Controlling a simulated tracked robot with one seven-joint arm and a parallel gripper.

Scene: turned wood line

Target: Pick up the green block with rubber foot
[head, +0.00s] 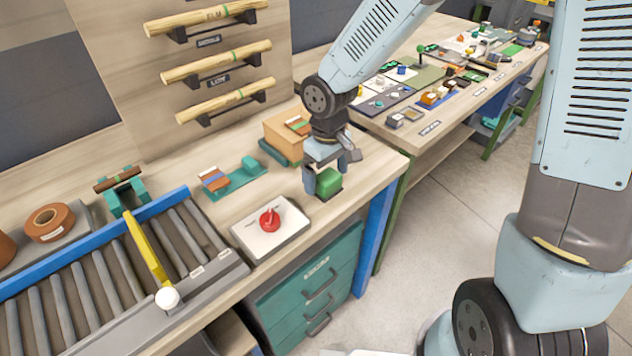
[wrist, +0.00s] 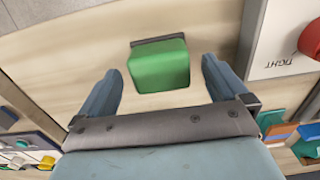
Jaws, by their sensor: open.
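The green block (head: 328,181) stands on the wooden bench near its right front corner. In the wrist view the green block (wrist: 160,68) shows a dark strip, likely the rubber foot (wrist: 158,41), along its far edge. My gripper (head: 325,178) is above and around the block in the head view. In the wrist view the two fingers of my gripper (wrist: 162,78) are spread wide, one on each side of the block, with a gap on both sides. Nothing is held. My gripper hides part of the block in the head view.
A white box with a red knob (head: 270,220) stands left of the block. A wooden box (head: 290,132) sits behind it, and a teal tray with small pieces (head: 232,178) lies farther left. A roller conveyor (head: 120,260) fills the left side. The bench's front edge is close by.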

